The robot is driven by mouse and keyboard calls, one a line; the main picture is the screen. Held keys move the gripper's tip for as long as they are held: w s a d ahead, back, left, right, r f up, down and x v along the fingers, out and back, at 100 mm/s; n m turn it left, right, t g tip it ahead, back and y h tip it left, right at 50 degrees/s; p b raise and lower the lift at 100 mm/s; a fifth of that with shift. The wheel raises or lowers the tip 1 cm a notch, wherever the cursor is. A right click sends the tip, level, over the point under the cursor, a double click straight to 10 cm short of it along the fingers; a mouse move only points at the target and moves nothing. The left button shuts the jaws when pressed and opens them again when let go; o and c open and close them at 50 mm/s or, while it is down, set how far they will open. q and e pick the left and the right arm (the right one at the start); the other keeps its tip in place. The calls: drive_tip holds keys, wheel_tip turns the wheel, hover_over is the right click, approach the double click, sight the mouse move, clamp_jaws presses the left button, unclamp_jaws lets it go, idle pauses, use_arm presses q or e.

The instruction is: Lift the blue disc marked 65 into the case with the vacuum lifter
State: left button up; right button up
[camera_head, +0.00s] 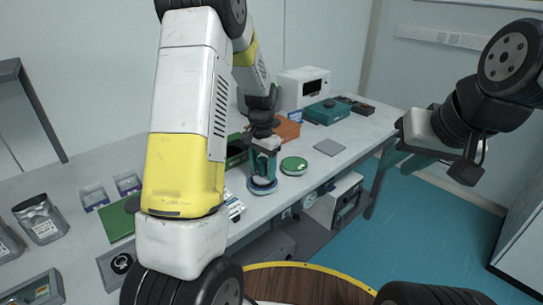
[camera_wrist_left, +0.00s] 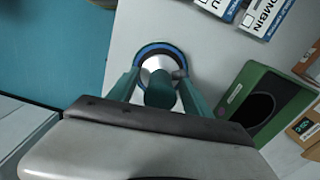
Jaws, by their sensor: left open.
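My left gripper (camera_head: 263,172) is open above the table, pointing down. In the left wrist view its two teal fingers (camera_wrist_left: 158,88) stand on either side of the vacuum lifter's dark teal handle (camera_wrist_left: 160,92), with gaps visible. The lifter has a pale metal lower part and sits over a round blue-rimmed disc (camera_wrist_left: 147,49), which also shows in the head view (camera_head: 262,187). Its marking cannot be read. The green case (camera_wrist_left: 247,106) with a dark round recess lies beside it; my left arm partly hides it in the head view (camera_head: 236,154). My right gripper (camera_head: 408,158) is away from the table, fingers unclear.
A green disc (camera_head: 294,165) lies right of the lifter, with a grey square plate (camera_head: 329,147) beyond. An orange box (camera_head: 287,131), a teal case (camera_head: 325,111) and a white machine (camera_head: 303,88) stand behind. Silver pouches (camera_head: 40,218) are at left.

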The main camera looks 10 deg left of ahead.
use_arm(q)
clamp_jaws()
drive_tip(key=c, duration=0.9)
unclamp_jaws()
clamp_jaws()
drive_tip(key=shift+r, duration=3.7)
drive_tip(key=w+a, duration=1.5)
drive_tip(key=a, duration=0.2)
drive_tip(key=shift+w, duration=0.4)
